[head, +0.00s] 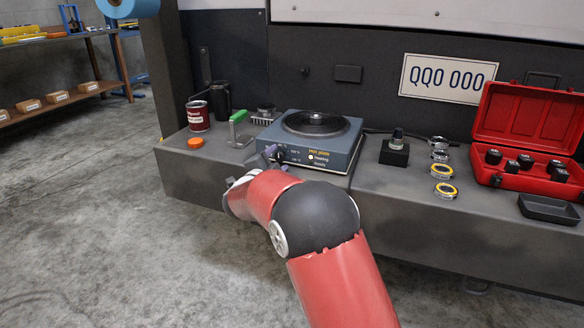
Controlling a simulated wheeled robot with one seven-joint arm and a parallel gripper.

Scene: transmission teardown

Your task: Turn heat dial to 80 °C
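A blue-grey hot plate (344,150) with a dark round top sits on the bumper-like ledge in the head view. Its front panel carries yellow and white lettering and a small light. Small temperature marks show at the panel's left end, too small to read surely. My gripper (271,153) is at that left end, close in front of the panel. The dial is mostly hidden behind my gripper and wrist, and I cannot read its setting. I cannot tell whether the fingers touch the dial or are apart from it.
A green-handled tool (238,128), a red can (197,116) and an orange cap (195,143) stand left of the hot plate. Right of it are a black block with a knob (395,150), several rings (443,172), a red case (520,125) and a black tray (548,209).

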